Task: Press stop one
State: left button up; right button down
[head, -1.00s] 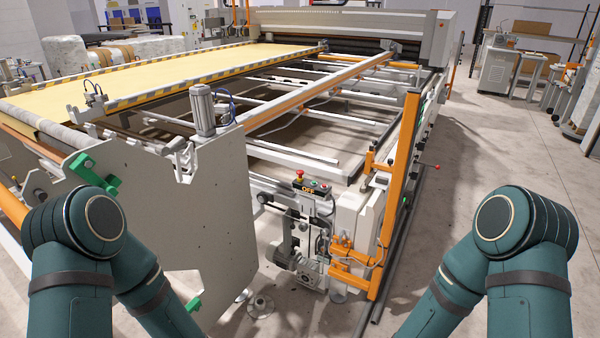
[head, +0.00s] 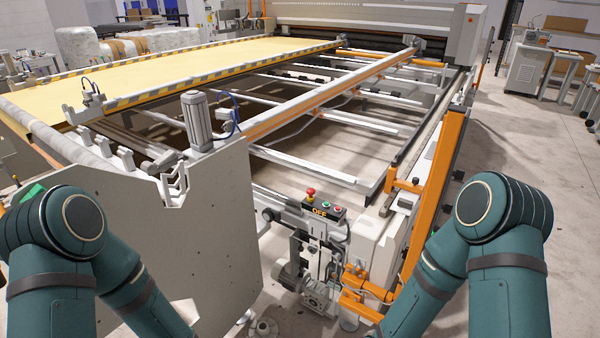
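A small control box (head: 322,213) sits on the near end of the quilting gantry, at the centre of the head view. A red mushroom-shaped stop button (head: 310,194) stands up at its left end. A green button (head: 326,205) and a red button (head: 338,209) lie to its right on the box top. A dark label reading OFF (head: 320,211) is on the box's front. Both of my arms show at the left and right edges, but neither gripper is in view. Nothing covers the stop button.
A large grey side plate (head: 205,235) stands left of the box. An orange upright post (head: 436,185) and orange brackets (head: 365,290) stand to its right. A grey motor (head: 197,122) rises behind the plate. Bare concrete floor (head: 540,150) lies open on the right.

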aim_at(310, 190)
jog(key=i+l+u, duration=0.15)
jog(key=i, duration=0.35)
jog(key=i+l+u, duration=0.2)
jog(key=i+l, duration=0.15)
jog(key=i, duration=0.15)
jog(key=i+l+u, duration=0.15)
jog(key=i+l, duration=0.2)
jog(key=i, duration=0.1)
